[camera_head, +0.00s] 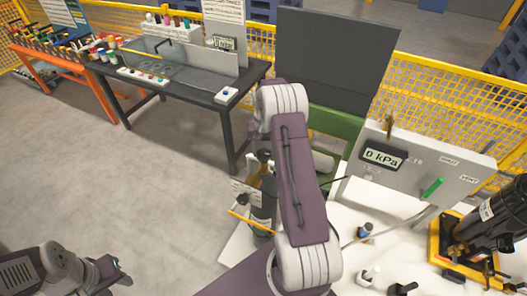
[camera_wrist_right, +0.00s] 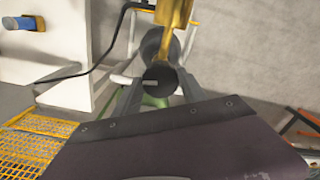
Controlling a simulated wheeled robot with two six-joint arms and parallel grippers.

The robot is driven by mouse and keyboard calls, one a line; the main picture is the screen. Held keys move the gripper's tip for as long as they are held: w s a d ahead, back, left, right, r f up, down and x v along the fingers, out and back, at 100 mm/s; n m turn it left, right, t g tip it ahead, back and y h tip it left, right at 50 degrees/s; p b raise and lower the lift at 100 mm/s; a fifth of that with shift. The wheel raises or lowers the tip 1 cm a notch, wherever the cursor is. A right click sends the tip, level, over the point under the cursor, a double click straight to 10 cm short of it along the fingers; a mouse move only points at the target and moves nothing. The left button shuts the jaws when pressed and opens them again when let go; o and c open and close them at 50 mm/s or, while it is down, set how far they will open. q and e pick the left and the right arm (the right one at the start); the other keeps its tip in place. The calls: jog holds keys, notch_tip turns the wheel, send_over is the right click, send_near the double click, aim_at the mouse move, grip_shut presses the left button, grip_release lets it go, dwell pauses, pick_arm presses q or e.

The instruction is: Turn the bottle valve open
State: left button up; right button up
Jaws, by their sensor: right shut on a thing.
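The dark gas bottle (camera_head: 262,210) stands upright by the white bench, left of my right forearm in the head view. Its black round valve knob (camera_wrist_right: 162,78) shows end-on in the right wrist view, with a brass-coloured part (camera_wrist_right: 177,16) beyond it. My right gripper (camera_wrist_right: 160,76) is shut on the knob, one finger on each side. In the head view my right arm hides part of the bottle and its top. My left gripper (camera_head: 119,270) is low at the left, away from the bottle; its finger gap is unclear.
A grey panel with a 0 kPa display (camera_head: 383,157) and a green handle (camera_head: 432,188) stands on the white bench (camera_head: 350,215). A black machine (camera_head: 495,225) is at the right. A dark table (camera_head: 180,85) stands behind. Floor at the left is clear.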

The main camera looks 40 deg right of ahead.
jog(key=shift+w+d+r+n, duration=0.1)
jog(key=shift+w+r+n, duration=0.05)
jog(key=shift+n, duration=0.8)
jog(key=shift+w+d+r+n, duration=0.1)
jog(key=shift+n, duration=0.85)
jog(key=o, duration=1.3)
jog(key=shift+o, duration=0.3)
jog(key=shift+a+f, duration=0.1)
jog(key=shift+f, duration=0.05)
jog(key=shift+s, duration=0.1)
